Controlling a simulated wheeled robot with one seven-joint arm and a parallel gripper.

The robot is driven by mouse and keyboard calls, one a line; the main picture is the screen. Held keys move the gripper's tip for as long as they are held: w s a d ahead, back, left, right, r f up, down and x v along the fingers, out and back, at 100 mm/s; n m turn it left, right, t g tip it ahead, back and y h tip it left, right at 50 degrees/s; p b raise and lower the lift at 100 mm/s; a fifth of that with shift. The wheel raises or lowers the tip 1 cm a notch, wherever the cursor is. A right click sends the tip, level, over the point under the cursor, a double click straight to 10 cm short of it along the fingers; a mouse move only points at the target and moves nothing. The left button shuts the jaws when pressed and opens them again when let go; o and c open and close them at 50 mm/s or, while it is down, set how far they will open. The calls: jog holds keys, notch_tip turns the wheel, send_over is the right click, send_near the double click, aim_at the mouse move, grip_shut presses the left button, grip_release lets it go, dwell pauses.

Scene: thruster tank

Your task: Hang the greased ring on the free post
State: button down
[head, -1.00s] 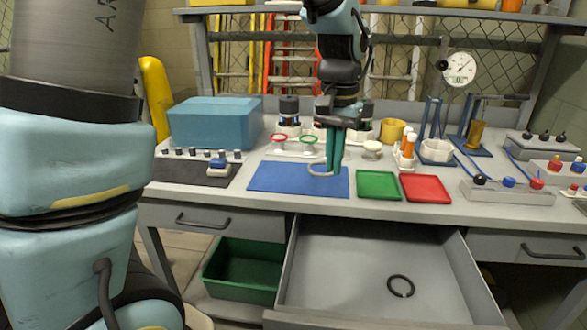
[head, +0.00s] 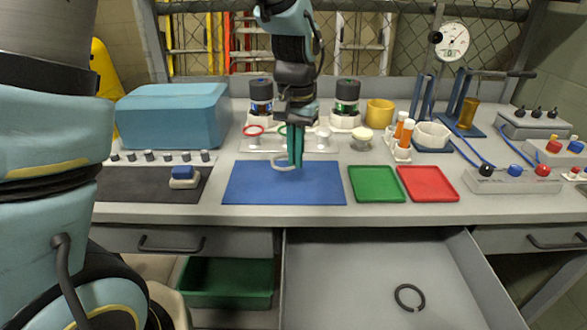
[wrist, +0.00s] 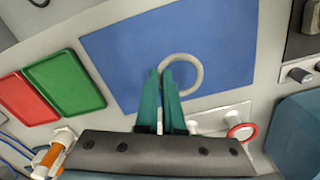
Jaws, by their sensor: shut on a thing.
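My gripper (head: 295,165) is shut on a pale grey ring (head: 283,168), over the back part of the blue mat (head: 240,188). In the wrist view the ring (wrist: 198,72) sits at the fingertips (wrist: 163,72); how high it is above the mat is hard to tell. Behind the mat is a low white rack (head: 300,146). A red ring (head: 253,130) sits at its left post and a green ring (head: 280,131), partly hidden by my gripper, at its middle. The right white post (head: 324,133) shows no ring. The red ring also shows in the wrist view (wrist: 240,131).
A green tray (head: 376,184) and a red tray (head: 427,184) lie right of the mat. A cream-topped jar (head: 362,137) stands right of the rack, dark-topped units behind it. An open drawer (head: 340,285) holds a dark ring (head: 409,297). A blue box (head: 172,115) is left.

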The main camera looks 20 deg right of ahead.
aim_at(295, 183)
jog(key=shift+f, duration=2.05)
jog(key=shift+f, duration=0.1)
jog(key=c, duration=1)
grip_release()
jog(key=shift+c, duration=0.2)
notch_tip(295, 183, up, 12)
